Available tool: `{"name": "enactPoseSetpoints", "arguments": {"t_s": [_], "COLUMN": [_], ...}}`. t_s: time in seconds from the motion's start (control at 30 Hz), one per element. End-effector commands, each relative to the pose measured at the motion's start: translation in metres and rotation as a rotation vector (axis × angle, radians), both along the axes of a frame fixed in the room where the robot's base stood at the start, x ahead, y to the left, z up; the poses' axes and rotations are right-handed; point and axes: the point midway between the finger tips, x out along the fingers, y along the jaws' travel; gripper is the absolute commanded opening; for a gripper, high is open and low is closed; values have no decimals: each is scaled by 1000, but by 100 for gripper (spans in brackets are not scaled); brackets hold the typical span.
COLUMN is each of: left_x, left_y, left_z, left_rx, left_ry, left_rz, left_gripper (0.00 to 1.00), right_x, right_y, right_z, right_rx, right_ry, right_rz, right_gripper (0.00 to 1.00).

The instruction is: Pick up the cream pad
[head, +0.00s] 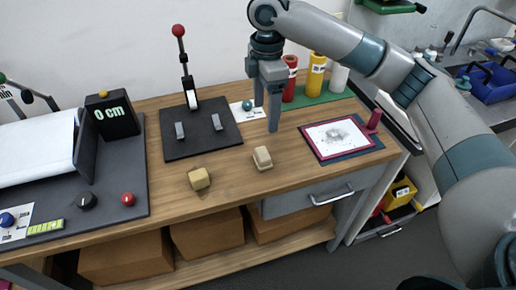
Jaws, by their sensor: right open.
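The cream pad (263,158), a small pale block, lies on the wooden table near its front edge, in the middle of the head view. A yellower tan block (199,179) lies to its left, apart from it. My right gripper (266,117) points down with its two fingers apart and nothing between them. In the picture it is just above the cream pad; the fingers do not appear to touch it. My left gripper is not in view.
A black plate with a red-knobbed lever (183,62) stands behind left. A pink-framed picture (338,138) lies to the right. Red, yellow and white bottles (316,76) stand at the back. A "0 cm" display (112,114) is at left. The table between the two blocks is bare.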

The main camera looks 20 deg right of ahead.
Motion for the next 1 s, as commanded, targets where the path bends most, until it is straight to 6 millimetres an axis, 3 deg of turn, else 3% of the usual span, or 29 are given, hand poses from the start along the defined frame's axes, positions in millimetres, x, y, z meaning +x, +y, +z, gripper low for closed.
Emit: {"name": "enactPoseSetpoints", "arguments": {"t_s": [0.37, 0.57, 1.0], "left_x": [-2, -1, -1], "left_y": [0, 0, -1], "left_z": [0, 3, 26], "left_rx": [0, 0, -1], "left_ry": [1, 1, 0], "left_rz": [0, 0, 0], "left_gripper": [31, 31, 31], "right_x": [0, 0, -1], "right_y": [-1, -1, -1], "right_z": [2, -7, -77], "right_rx": [-2, -3, -3], "right_ry": [1, 4, 5], "right_rz": [0, 0, -2], "right_gripper": [70, 70, 70]}}
